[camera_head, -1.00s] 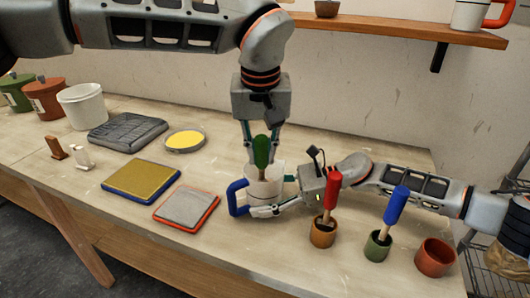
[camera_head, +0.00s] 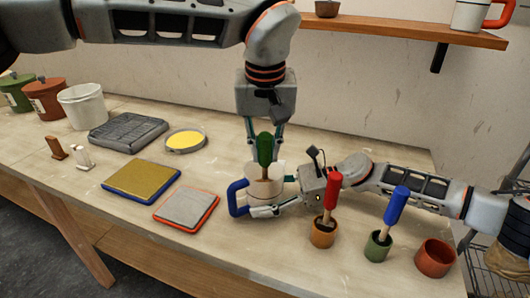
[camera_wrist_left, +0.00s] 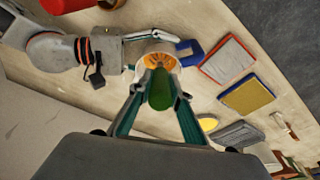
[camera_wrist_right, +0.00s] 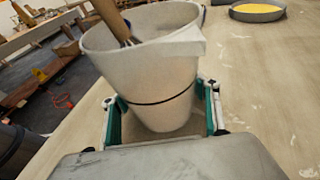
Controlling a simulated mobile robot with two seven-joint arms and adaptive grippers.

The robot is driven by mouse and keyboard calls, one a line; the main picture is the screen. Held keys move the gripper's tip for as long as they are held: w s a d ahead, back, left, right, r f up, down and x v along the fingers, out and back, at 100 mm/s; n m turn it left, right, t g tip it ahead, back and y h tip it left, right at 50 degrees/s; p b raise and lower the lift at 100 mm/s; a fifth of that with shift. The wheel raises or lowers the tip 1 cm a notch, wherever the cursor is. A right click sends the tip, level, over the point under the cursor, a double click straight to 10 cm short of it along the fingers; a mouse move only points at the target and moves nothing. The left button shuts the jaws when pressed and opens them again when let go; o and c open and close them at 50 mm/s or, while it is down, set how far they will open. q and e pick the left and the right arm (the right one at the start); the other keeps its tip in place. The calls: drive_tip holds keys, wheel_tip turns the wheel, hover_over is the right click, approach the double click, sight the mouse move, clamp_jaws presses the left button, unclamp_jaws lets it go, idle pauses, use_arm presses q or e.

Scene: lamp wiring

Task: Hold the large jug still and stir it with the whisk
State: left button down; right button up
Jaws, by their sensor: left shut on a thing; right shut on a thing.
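The large jug (camera_head: 257,196) is cream with a blue handle (camera_head: 236,198) and stands upright on the table. My right gripper (camera_head: 272,195) is shut around the jug's body; the right wrist view shows the jug (camera_wrist_right: 150,75) between its fingers. The whisk has a green handle (camera_head: 265,149) and stands nearly upright, its lower end inside the jug. My left gripper (camera_head: 264,143) is shut on the green handle from above. In the left wrist view the handle (camera_wrist_left: 160,92) is between the fingers and an orange inside shows in the jug (camera_wrist_left: 168,60). The whisk's wires are mostly hidden.
A red-handled tool (camera_head: 332,190) stands in an orange cup and a blue-handled tool (camera_head: 396,208) in a green cup, close to my right arm. An empty red-brown cup (camera_head: 435,258) stands at right. Pads (camera_head: 142,182) and a yellow-filled dish (camera_head: 185,141) lie left of the jug.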

use_arm(q)
drive_tip(key=shift+r, duration=5.3)
use_arm(e)
drive_tip(key=shift+f, duration=0.1)
use_arm(q)
wheel_tip(320, 180, up, 4)
use_arm(e)
drive_tip(key=o, duration=1.3)
drive_tip(key=shift+d, duration=0.1)
